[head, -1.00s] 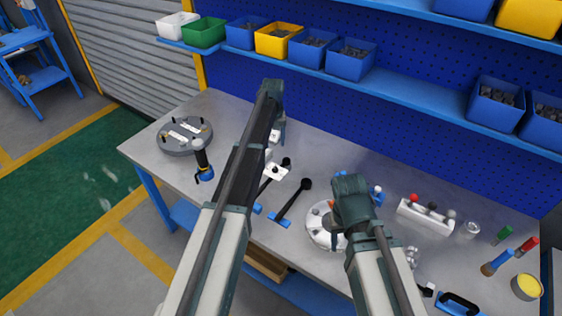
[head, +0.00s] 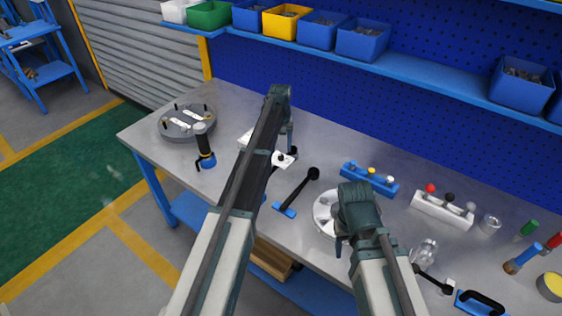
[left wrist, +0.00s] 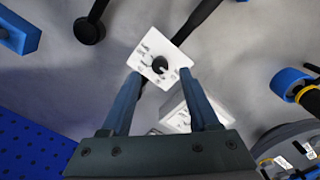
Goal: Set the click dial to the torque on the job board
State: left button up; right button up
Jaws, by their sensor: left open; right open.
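A white plate with a black round dial and small dark markings (left wrist: 160,65) lies ahead of my left fingertips in the left wrist view. In the head view this dial plate (head: 284,161) is just right of my left arm. The dial's setting is too small to read. A black bar (left wrist: 194,20) runs beneath or behind the plate. My left gripper (left wrist: 160,76) is open above the bench, its fingers on either side of the plate's near edge; contact cannot be told. I cannot identify the job board.
A black-handled tool with a blue end (head: 296,192) lies right of the dial plate. A blue rack (head: 368,180) and a white rack (head: 443,210) hold coloured knobs. A round grey plate (head: 186,122) and a black-and-blue tool (head: 205,150) are at the left. Bins line the shelf.

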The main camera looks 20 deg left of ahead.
aim_at(281, 157)
pick_arm(q)
jog(key=shift+f+b, duration=1.45)
jog(key=shift+f, duration=0.55)
pick_arm(e)
jog(key=shift+f, duration=2)
pick_arm(q)
grip_shut()
